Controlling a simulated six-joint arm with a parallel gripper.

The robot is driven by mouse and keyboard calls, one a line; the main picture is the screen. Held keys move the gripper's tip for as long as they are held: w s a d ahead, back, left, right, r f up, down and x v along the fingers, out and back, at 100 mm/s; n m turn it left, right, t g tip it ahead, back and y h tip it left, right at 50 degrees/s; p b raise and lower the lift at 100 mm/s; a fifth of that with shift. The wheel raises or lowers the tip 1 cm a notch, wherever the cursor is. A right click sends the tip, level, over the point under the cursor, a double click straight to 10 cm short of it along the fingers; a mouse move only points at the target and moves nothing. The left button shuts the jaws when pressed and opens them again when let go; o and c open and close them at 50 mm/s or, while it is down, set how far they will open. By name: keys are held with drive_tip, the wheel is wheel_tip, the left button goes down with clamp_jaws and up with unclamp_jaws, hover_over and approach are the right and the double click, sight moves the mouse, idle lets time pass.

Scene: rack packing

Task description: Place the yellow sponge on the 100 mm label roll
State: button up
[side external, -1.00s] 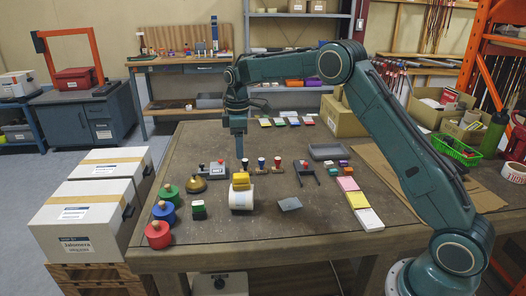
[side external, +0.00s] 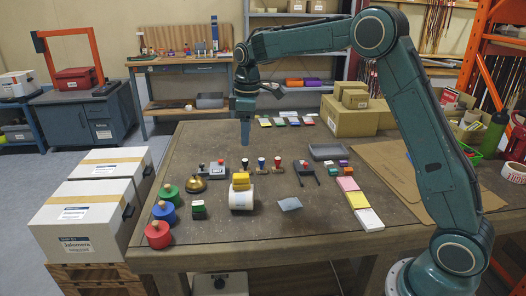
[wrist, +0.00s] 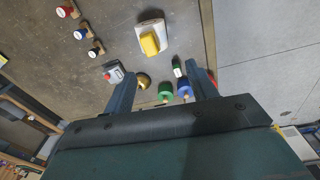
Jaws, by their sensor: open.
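The yellow sponge (side external: 241,180) rests on top of the white label roll (side external: 242,199) on the table. The wrist view also shows the sponge (wrist: 149,43) on the roll (wrist: 153,27). My gripper (side external: 245,144) is raised above the table, behind and well clear of the sponge. In the wrist view its two fingers (wrist: 163,90) stand apart with nothing between them held. The roll's underside and the contact between sponge and roll are not fully visible.
Stamps (side external: 262,164) stand behind the roll, and a brass bell (side external: 194,185) is to its left. Red, blue and green round pieces (side external: 158,235) stand at the table's left edge. Bare table lies in front.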

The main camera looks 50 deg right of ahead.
drive_tip(key=s+a+r+m+t, duration=0.1)
drive_tip(key=s+a+r+m, duration=0.1)
drive_tip(key=s+r, duration=0.5)
drive_tip(key=s+a+r+m+t, duration=0.1)
drive_tip(key=s+a+r+m, duration=0.15)
drive_tip(key=s, duration=0.75)
drive_tip(key=s+a+f+m+t, duration=0.1)
drive_tip(key=s+f+m+t, duration=0.1)
drive_tip(key=s, duration=1.6)
wheel_tip(320, 180, down, 2)
drive_tip(key=shift+s+a+m+t, duration=0.15)
drive_tip(key=shift+m+t, duration=0.25)
drive_tip(key=shift+m, duration=0.15)
